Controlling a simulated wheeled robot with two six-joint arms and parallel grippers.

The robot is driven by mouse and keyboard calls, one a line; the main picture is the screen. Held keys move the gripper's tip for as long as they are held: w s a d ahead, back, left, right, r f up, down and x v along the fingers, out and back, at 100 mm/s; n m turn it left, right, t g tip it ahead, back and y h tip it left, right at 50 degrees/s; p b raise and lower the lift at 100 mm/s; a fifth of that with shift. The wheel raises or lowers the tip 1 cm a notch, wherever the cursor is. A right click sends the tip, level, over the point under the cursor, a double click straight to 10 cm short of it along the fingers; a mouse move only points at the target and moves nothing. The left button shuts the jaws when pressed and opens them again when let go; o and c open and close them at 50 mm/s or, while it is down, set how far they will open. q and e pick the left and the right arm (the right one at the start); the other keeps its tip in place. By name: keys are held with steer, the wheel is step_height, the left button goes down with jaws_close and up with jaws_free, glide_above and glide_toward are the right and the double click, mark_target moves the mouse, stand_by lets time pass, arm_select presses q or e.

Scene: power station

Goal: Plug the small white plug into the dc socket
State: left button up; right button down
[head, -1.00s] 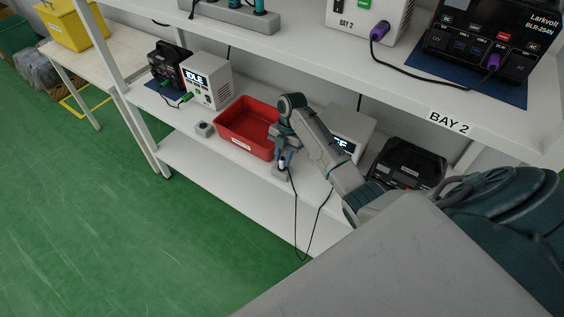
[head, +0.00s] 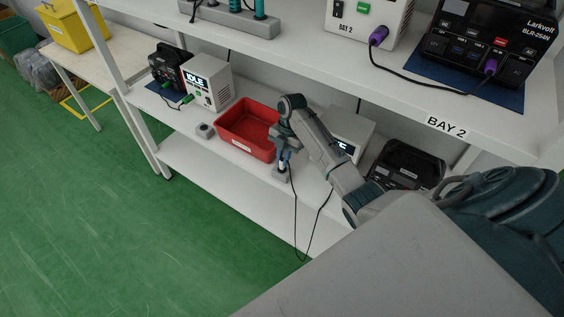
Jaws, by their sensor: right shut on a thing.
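My right gripper (head: 284,158) reaches down at the front edge of the lower shelf, just right of the red bin. It is shut on the small white plug (head: 283,165), which is mostly hidden by the fingers. A black cable (head: 293,205) hangs from there in a loop below the shelf edge. A small grey block (head: 281,174) sits directly under the gripper; I cannot tell whether the plug touches it. I cannot make out a dc socket label. My left gripper is not in view.
The red bin (head: 232,145) stands left of my gripper. A grey-white box with a display (head: 352,128) and a black device (head: 404,163) stand behind my right arm. The upper shelf (head: 400,100) overhangs. An IDLE unit (head: 209,85) and small grey block (head: 204,131) are further left.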

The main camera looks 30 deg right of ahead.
steer(key=shift+s+a+p+v, duration=0.1)
steer(key=shift+a+p+v, duration=0.1)
steer(key=shift+p+v, duration=0.6)
steer(key=shift+s+a+p+v, duration=0.1)
steer(key=shift+a+p+v, duration=0.1)
steer(key=shift+p+v, duration=0.65)
steer(key=shift+s+a+p+v, duration=0.1)
steer(key=shift+a+p+v, duration=0.1)
steer(key=shift+p+v, duration=0.6)
steer(key=shift+w+r, duration=0.1)
steer(key=shift+r, duration=0.2)
